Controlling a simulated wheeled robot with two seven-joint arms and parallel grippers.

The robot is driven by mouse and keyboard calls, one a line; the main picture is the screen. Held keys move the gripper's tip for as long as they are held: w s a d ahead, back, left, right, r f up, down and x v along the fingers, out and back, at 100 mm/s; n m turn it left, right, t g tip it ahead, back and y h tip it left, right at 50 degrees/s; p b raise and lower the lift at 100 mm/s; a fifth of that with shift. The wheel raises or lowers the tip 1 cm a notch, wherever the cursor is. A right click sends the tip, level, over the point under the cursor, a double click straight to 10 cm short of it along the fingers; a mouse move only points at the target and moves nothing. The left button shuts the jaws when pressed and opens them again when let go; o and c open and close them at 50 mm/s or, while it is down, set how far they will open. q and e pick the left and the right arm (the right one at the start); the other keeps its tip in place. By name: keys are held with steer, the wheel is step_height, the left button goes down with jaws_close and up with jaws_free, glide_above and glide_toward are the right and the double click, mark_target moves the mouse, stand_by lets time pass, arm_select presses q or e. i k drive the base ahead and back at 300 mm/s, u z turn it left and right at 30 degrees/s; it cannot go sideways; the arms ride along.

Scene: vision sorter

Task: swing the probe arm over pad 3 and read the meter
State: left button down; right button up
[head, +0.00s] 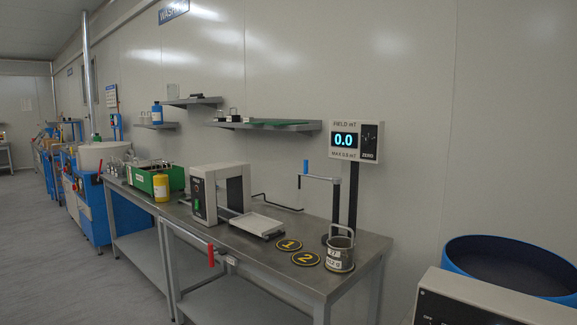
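The field meter (357,142) stands on a dark post at the back of the steel table and its blue display reads 0.0. The probe arm (322,178) is a grey horizontal bar on an upright post, with a blue handle (305,167) at its left end. Pad 1 (289,245) and pad 2 (305,259) are black discs with yellow rings and numbers. A metal pot (340,257) with a handle and a label stands right of pad 2. No pad marked 3 is visible; whether one lies under the pot, I cannot tell. Neither gripper is in view.
A grey machine (220,192) with a white tray (257,224) stands left of the pads. A red lever (211,255) sticks out at the table's front edge. A blue drum (515,268) stands at right.

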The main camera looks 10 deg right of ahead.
mark_target(316, 177)
steer(key=u, duration=0.75)
steer(key=i, duration=2.05)
steer(key=z, duration=0.7)
